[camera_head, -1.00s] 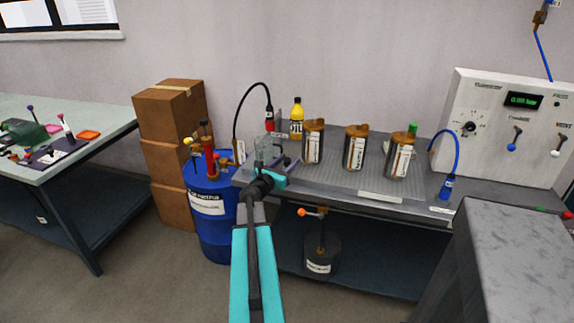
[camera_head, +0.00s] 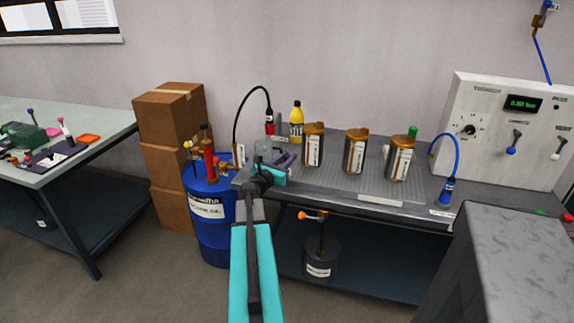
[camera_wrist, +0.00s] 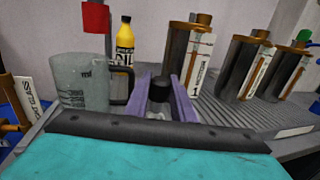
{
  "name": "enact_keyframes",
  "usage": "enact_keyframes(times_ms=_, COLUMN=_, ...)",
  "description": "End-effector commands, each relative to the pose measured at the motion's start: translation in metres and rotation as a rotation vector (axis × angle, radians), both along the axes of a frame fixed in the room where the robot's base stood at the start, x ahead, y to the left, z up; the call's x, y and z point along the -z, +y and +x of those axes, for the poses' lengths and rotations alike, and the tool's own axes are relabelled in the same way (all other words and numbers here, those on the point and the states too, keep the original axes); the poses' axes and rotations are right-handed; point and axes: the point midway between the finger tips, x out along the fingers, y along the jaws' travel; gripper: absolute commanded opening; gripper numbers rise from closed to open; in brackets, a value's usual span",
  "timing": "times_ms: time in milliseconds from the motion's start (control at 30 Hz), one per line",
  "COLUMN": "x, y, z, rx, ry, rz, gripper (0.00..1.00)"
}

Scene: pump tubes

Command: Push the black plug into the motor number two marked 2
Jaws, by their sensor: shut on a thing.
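My gripper (camera_wrist: 162,95) has two purple fingers, shut on the black plug (camera_wrist: 160,88), which has a dark round top and a paler part below. In the head view my gripper (camera_head: 284,160) is low at the left end of the bench, left of the motors, and the plug cannot be made out. Three dark cylindrical motors with copper-coloured tops and white labels stand in a row: the left motor (camera_head: 313,148), the middle motor (camera_head: 355,152) and the right motor (camera_head: 401,160).
A clear measuring jug (camera_wrist: 83,84) stands just left of my fingers. A yellow oil bottle (camera_head: 297,122) stands behind. A blue drum (camera_head: 209,225) is left of the bench; a control panel (camera_head: 508,130) is at the right. The grooved bench top (camera_head: 375,187) is free before the motors.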

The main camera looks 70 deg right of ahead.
Motion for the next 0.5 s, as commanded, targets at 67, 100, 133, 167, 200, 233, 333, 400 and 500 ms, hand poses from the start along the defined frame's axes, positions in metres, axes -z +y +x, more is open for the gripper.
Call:
enact_keyframes(times_ms=67, x=-0.004, y=0.008, z=-0.003, rx=-0.001, ry=0.001, rz=-0.001, gripper=0.0)
enact_keyframes(times_ms=100, x=-0.004, y=0.013, z=-0.004, rx=-0.001, ry=0.002, rz=-0.001, gripper=0.0)
enact_keyframes(times_ms=133, x=-0.005, y=0.016, z=-0.005, rx=-0.001, ry=0.002, rz=-0.001, gripper=0.0)
enact_keyframes(times_ms=167, x=-0.005, y=0.02, z=-0.007, rx=-0.001, ry=0.002, rz=-0.001, gripper=0.0)
enact_keyframes(times_ms=200, x=-0.005, y=0.024, z=-0.008, rx=-0.001, ry=0.001, rz=-0.001, gripper=0.0)
enact_keyframes(times_ms=233, x=-0.006, y=0.028, z=-0.009, rx=-0.001, ry=0.001, rz=-0.001, gripper=0.0)
enact_keyframes(times_ms=333, x=-0.007, y=0.04, z=-0.013, rx=0.0, ry=0.001, rz=-0.001, gripper=0.0)
enact_keyframes(times_ms=400, x=-0.008, y=0.048, z=-0.016, rx=0.0, ry=0.001, rz=-0.001, gripper=0.0)
enact_keyframes(times_ms=500, x=-0.009, y=0.058, z=-0.019, rx=0.0, ry=0.0, rz=0.0, gripper=0.0)
